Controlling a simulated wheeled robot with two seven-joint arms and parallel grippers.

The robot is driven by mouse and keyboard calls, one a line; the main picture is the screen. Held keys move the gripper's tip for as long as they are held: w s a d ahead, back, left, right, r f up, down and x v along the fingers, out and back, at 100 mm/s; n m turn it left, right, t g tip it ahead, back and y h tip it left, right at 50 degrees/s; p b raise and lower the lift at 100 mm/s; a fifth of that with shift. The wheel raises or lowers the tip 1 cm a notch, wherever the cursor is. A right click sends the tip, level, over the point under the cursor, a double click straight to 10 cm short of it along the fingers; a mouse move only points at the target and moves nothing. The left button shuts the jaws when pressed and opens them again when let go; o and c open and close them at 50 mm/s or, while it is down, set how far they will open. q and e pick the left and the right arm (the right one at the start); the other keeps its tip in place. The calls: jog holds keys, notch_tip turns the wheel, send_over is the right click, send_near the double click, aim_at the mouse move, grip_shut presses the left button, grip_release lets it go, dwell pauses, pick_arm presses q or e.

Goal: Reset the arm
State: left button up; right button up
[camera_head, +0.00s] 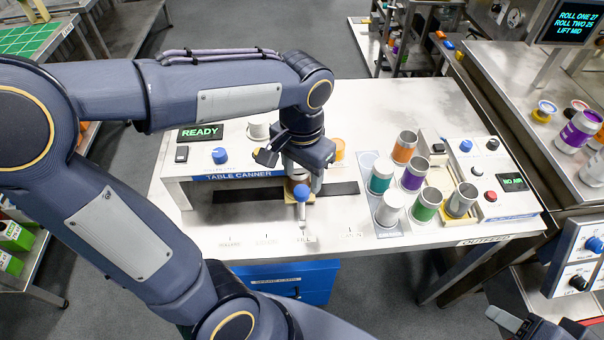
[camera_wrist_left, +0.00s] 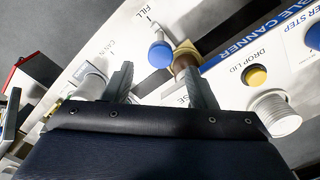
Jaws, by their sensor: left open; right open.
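My left gripper (camera_head: 290,152) points down over the table canner (camera_head: 240,174), just behind the blue-knobbed lever (camera_head: 302,193). In the left wrist view its two fingers (camera_wrist_left: 160,72) stand apart with no object held between them. The blue knob (camera_wrist_left: 160,54) shows beyond the fingers, next to a brownish cylinder (camera_wrist_left: 184,62). I cannot tell whether the gripper touches the machine. My right gripper (camera_head: 545,326) is at the bottom right corner, open and empty, partly cut off by the frame.
Several coloured cans (camera_head: 412,175) stand on the table right of the canner, near a button panel (camera_head: 490,172) reading NO AIR. The canner's display (camera_head: 200,132) reads READY. A blue drawer unit (camera_head: 290,282) is under the table. A bench (camera_head: 540,105) stands at right.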

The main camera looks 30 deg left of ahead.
dwell(0.3)
pick_arm(q)
jog(key=shift+s+a, duration=0.1)
jog(key=shift+s, duration=0.1)
jog(key=s+n+t+h, duration=0.3)
jog(key=s+n+t, duration=0.1)
jog(key=s, duration=0.5)
jog(key=shift+s+t+h, duration=0.3)
jog(key=shift+t+h, duration=0.1)
jog(key=shift+t, duration=0.4)
jog(key=shift+r, duration=0.1)
